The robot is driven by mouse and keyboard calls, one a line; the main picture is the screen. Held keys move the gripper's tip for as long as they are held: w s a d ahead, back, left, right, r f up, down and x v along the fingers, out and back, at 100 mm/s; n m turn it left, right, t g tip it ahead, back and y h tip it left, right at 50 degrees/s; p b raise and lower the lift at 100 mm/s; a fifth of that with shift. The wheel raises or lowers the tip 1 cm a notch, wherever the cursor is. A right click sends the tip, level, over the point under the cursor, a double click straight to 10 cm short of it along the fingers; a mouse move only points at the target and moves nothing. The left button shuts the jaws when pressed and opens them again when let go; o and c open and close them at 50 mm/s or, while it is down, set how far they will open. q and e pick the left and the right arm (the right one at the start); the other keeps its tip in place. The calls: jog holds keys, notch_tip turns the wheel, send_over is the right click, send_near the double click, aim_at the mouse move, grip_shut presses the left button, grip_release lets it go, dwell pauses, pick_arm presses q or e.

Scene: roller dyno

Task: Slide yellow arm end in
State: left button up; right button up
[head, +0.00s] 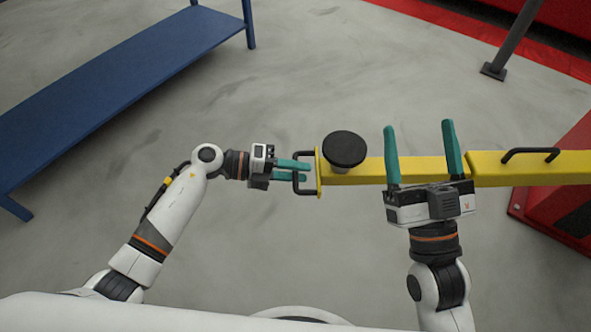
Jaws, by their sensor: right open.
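The yellow arm (365,171) is a long bar running left to right, with a round black pad (345,149) on top near its left end. A yellow end plate carries a black handle (296,186). The bar's right side meets a wider yellow sleeve (530,169). My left gripper (308,171) points right, its teal fingers close together on the handle; the exact contact is partly hidden. My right gripper (420,128) is open and empty. Its two fingers stand apart across the yellow bar in the picture, and its body hides part of the bar's near edge.
The sleeve has a black handle (530,150) on top and runs to a red machine part (560,185) at the right. A blue bench (110,85) stands at the upper left. A grey post (511,40) stands at the upper right. Grey floor between is clear.

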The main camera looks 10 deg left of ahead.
pick_arm(q)
jog(key=shift+c, duration=0.5)
grip_shut()
jog(key=p, duration=0.2)
send_near(359, 171)
jog(key=d+f, duration=0.1)
jog(key=w+d+f, duration=0.2)
jog(key=shift+f, duration=0.35)
jog(key=x, duration=0.4)
jog(key=r+x, duration=0.1)
jog(key=x, duration=0.2)
jog(key=shift+d, duration=0.1)
pick_arm(e)
notch_tip(359, 171, down, 7)
jog(key=w+g+h, duration=0.1)
jog(key=w+g, duration=0.1)
jog(key=g, duration=0.3)
jog(key=shift+w+d+h, duration=0.15)
jog(key=shift+d+h, duration=0.1)
jog(key=shift+h, duration=0.15)
pick_arm(q)
jog(key=shift+o, duration=0.5)
grip_release()
pick_arm(e)
jog(key=shift+r, duration=0.1)
